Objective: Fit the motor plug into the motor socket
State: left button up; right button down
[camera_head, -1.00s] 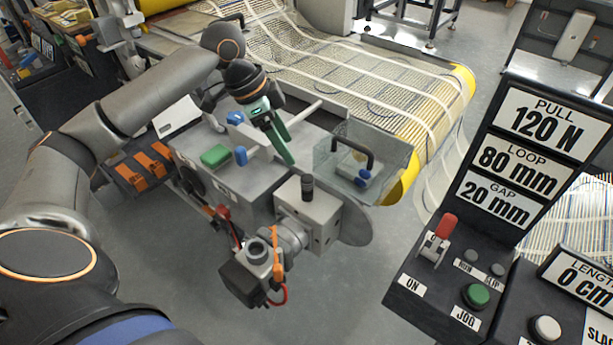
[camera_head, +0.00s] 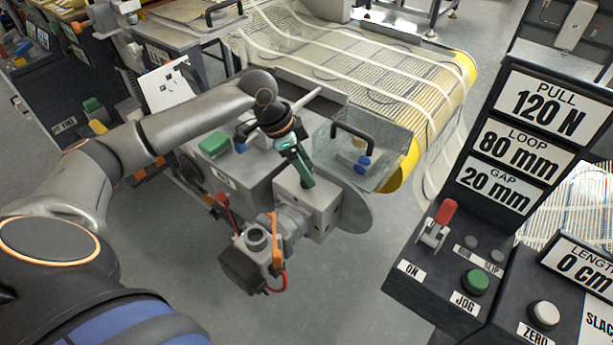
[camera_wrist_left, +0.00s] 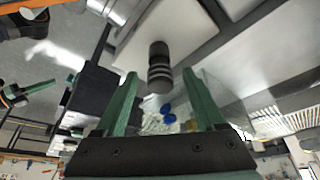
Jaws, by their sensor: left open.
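A black ribbed cylinder (camera_wrist_left: 159,68), which looks like the motor plug, stands on a pale block in the left wrist view. My left gripper (camera_head: 305,180) is open above the grey gearbox block in the head view and hides the cylinder there. In the left wrist view its green fingers (camera_wrist_left: 160,78) are on either side of the cylinder, with gaps showing. The motor (camera_head: 242,268) sits low in front of the block. The round fitting on its top (camera_head: 257,238) looks like the motor socket. A part like my right gripper (camera_wrist_left: 30,92) shows at the left wrist view's left edge; its opening is unclear.
An orange lever (camera_head: 275,240) and a red cable (camera_head: 276,288) are beside the motor fitting. A clear box with a black handle (camera_head: 355,140) stands right of my gripper. The control panel (camera_head: 450,270) fills the right side. Open floor lies in front of the motor.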

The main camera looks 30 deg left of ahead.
pick_arm(q)
jog(key=shift+w+d+f, duration=0.1)
jog(key=shift+f, duration=0.2)
grip_shut()
dwell(0.4)
